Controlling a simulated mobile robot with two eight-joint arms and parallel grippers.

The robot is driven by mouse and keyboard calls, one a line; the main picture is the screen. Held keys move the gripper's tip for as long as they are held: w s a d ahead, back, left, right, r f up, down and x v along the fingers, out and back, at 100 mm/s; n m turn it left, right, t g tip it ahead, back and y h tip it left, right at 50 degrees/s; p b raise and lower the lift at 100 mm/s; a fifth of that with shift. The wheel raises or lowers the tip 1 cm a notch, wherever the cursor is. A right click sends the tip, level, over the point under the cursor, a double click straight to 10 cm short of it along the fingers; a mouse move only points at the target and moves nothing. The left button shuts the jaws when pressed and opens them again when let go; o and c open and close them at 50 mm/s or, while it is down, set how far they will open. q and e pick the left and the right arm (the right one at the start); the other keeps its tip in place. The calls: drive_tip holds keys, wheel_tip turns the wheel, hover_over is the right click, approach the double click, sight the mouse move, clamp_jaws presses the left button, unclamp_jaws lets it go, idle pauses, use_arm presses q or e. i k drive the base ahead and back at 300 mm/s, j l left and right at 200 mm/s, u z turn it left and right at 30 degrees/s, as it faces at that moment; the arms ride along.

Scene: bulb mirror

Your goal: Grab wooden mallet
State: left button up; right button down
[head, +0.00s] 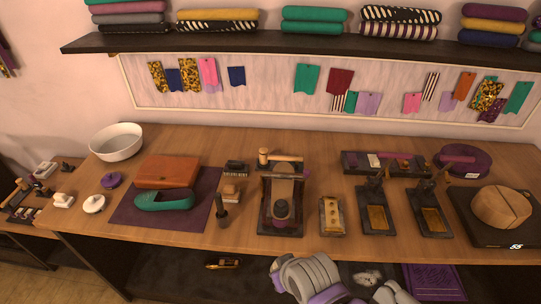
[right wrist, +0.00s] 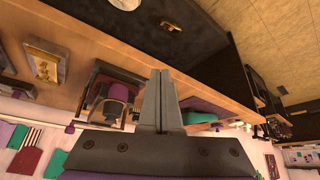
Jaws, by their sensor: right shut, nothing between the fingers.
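The wooden mallet (head: 283,157) lies at the back of the workbench in the head view. It has a light wooden head at its left end and a handle pointing right. It sits just behind a dark press-like stand (head: 265,215) with a purple knob. In the right wrist view, my right gripper (right wrist: 160,75) is shut and empty, in front of the bench edge. The stand shows to its left there (right wrist: 97,88), and I cannot make out the mallet clearly. My left gripper is not in view.
The wooden workbench (head: 340,245) holds a white bowl (head: 116,142), a brown leather case (head: 168,171), a green shoe-like piece (head: 165,200), a wooden block (head: 331,215) and two dark stands (head: 377,215) (head: 431,217). A shelf of folded cloth (head: 350,42) hangs above.

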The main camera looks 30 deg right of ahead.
sight(265, 157)
drive_tip(key=i+l+z, duration=0.55)
drive_tip(key=z, duration=0.15)
